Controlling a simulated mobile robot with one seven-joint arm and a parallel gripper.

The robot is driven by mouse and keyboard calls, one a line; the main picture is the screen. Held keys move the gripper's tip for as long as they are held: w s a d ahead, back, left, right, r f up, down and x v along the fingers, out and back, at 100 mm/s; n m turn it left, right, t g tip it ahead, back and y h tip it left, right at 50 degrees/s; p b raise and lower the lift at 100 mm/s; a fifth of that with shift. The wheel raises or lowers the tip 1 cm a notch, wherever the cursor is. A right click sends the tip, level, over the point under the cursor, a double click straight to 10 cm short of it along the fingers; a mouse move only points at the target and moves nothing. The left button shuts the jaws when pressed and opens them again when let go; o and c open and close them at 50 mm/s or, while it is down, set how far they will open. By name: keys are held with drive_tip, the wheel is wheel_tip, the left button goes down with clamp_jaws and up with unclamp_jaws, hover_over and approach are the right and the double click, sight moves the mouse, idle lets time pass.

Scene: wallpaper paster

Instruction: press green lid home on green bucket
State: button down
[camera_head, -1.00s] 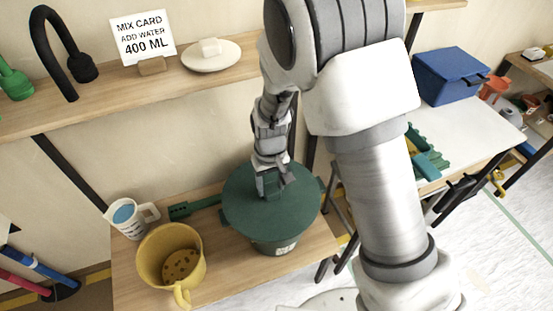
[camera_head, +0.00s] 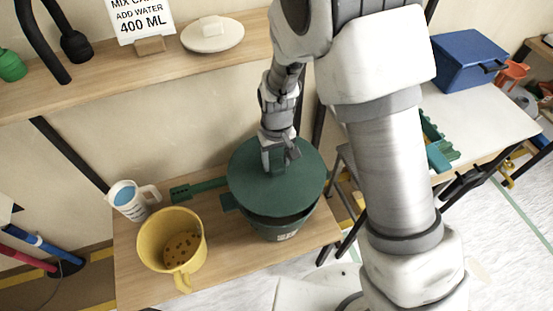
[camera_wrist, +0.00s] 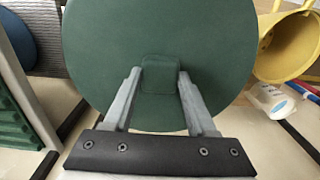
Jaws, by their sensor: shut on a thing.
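The round green lid (camera_head: 270,190) is over the green bucket (camera_head: 282,230) on the low wooden table. My gripper (camera_head: 279,160) is shut on the lid's block-shaped handle (camera_wrist: 159,76), one finger on each side. The lid's front edge is apart from the bucket's front rim, and a dark gap shows between them. The lid sits toward the back of the bucket; whether its far edge touches the rim is hidden. In the wrist view the lid (camera_wrist: 100,50) fills the middle and hides the bucket.
A shelf (camera_head: 120,85) holds a card and a plate behind. A blue box (camera_head: 468,55) is at the right.

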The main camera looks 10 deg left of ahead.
sight(277, 177)
drive_tip(key=shift+f+b, duration=1.9)
drive_tip(key=shift+f, duration=0.85)
drive_tip(key=shift+f+b, duration=0.9)
drive_tip(key=shift+f, duration=0.25)
drive_tip(key=shift+c, duration=0.6)
unclamp_jaws()
wheel_tip(277, 177, up, 18)
drive_tip(key=p, duration=0.3)
drive_tip(key=shift+f, duration=0.25)
